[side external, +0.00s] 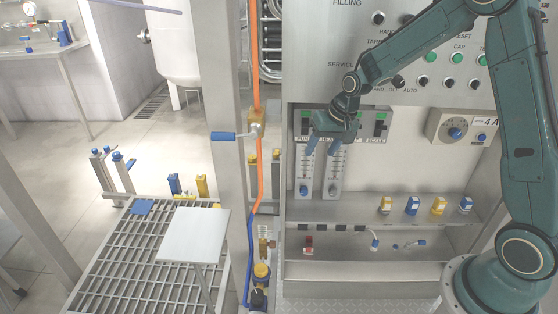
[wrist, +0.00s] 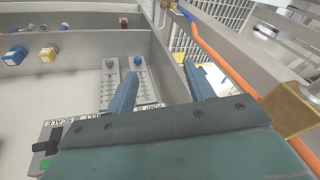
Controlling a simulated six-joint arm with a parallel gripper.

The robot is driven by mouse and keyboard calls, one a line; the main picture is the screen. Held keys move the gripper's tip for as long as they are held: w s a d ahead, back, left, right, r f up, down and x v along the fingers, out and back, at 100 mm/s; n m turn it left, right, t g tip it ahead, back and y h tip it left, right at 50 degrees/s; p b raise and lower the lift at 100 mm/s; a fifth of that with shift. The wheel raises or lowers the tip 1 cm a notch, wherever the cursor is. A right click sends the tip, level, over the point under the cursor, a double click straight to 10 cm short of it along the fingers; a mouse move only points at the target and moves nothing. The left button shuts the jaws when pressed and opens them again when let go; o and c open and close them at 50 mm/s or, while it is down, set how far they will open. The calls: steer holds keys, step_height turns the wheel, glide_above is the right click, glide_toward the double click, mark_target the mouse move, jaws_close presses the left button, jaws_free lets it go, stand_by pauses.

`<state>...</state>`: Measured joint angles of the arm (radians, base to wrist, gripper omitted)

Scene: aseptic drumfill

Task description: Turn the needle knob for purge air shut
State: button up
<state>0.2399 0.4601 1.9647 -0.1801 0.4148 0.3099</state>
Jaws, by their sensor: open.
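Two flowmeters with clear scales hang side by side on the panel below small label plates. The left one, its label partly covered but starting "PU", is the purge flowmeter (side external: 304,172), with a blue needle knob (side external: 303,190) at its foot. In the wrist view this blue knob (wrist: 138,61) is at the right flowmeter's far end. The neighbouring flowmeter (side external: 335,172) has a greyer knob (side external: 333,188). My gripper (side external: 321,151) is open and empty at the flowmeters' upper ends, above the knobs and apart from them. Its two blue fingers (wrist: 162,70) spread in the wrist view, one partly covering the flowmeters.
A shelf (side external: 375,207) with several blue and yellow blocks lies below. An orange hose (side external: 259,180) and a steel post run to the left. Dark switches (side external: 379,126) sit right of my gripper. The panel area around the knobs looks clear.

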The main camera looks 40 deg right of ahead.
steer(key=w+d+f+m, duration=0.1)
steer(key=w+d+f, duration=0.1)
steer(key=f, duration=0.6)
steer(key=w+d+f+m, duration=0.1)
steer(key=w+d+f, duration=0.1)
steer(key=f, duration=0.6)
steer(key=m+t+h, duration=0.1)
steer(key=t, duration=0.1)
glide_toward(306, 190)
steer(key=v, duration=0.4)
steer(key=shift+w+a, duration=0.25)
steer(key=shift+f, duration=0.15)
steer(key=shift+d+x, duration=0.2)
steer(key=shift+x, duration=6.55)
steer(key=c, duration=1)
